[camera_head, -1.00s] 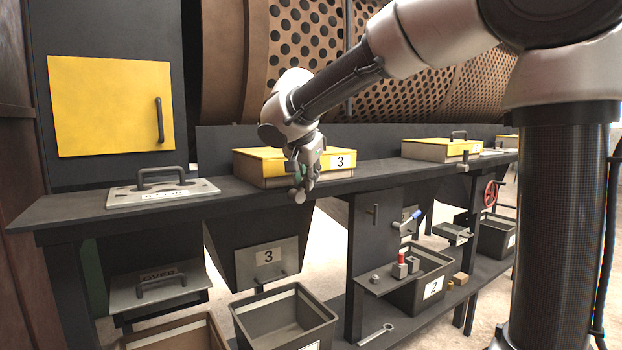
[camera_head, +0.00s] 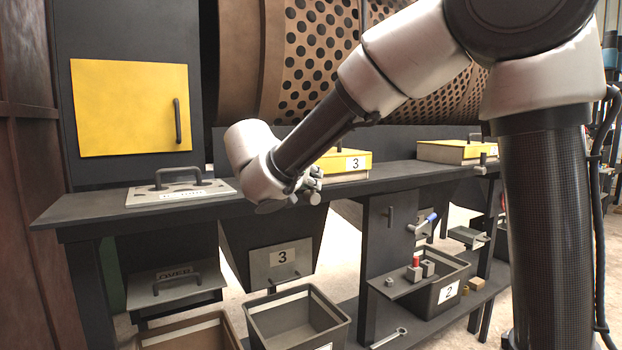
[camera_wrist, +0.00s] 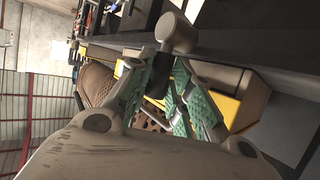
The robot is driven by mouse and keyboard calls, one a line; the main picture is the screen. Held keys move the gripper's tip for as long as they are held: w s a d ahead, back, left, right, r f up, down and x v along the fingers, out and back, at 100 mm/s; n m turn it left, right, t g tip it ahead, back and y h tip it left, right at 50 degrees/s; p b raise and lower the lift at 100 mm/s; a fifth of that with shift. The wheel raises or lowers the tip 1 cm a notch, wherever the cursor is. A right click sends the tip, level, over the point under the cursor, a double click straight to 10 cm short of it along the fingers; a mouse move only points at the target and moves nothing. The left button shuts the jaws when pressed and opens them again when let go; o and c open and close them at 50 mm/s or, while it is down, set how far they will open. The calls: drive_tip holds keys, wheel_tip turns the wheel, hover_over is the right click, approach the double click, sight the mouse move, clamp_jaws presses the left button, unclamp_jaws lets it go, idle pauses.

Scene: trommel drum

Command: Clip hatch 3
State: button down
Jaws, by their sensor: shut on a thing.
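Hatch 3 (camera_head: 345,160) is a yellow-topped box with a label "3" on the dark bench; my wrist hides its left part. My gripper (camera_head: 308,184) is in front of the hatch's front face, pointing right. In the wrist view, my gripper's green-padded fingers (camera_wrist: 164,72) are closed around the dark stem of a grey, round-ended piece (camera_wrist: 176,33). The piece sticks out beyond the fingertips. The yellow and grey hatch (camera_wrist: 245,95) shows to the right of the fingers there. I cannot tell whether the piece touches the hatch.
A grey handled plate (camera_head: 180,190) lies on the bench (camera_head: 110,208) at left. Another yellow-topped hatch (camera_head: 455,151) stands at right. Below are a chute plate marked 3 (camera_head: 281,262), an open bin (camera_head: 297,318) and a bin marked 2 (camera_head: 448,292). The perforated drum (camera_head: 320,50) is behind.

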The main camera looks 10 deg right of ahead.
idle(0.4)
drive_tip(key=c, duration=1.6)
unclamp_jaws()
drive_tip(key=shift+o, duration=0.2)
drive_tip(key=shift+s+a, duration=0.1)
drive_tip(key=shift+a, duration=0.05)
drive_tip(key=v, duration=1.1)
drive_tip(key=shift+s+a+r, duration=0.2)
drive_tip(key=shift+s+a, duration=0.05)
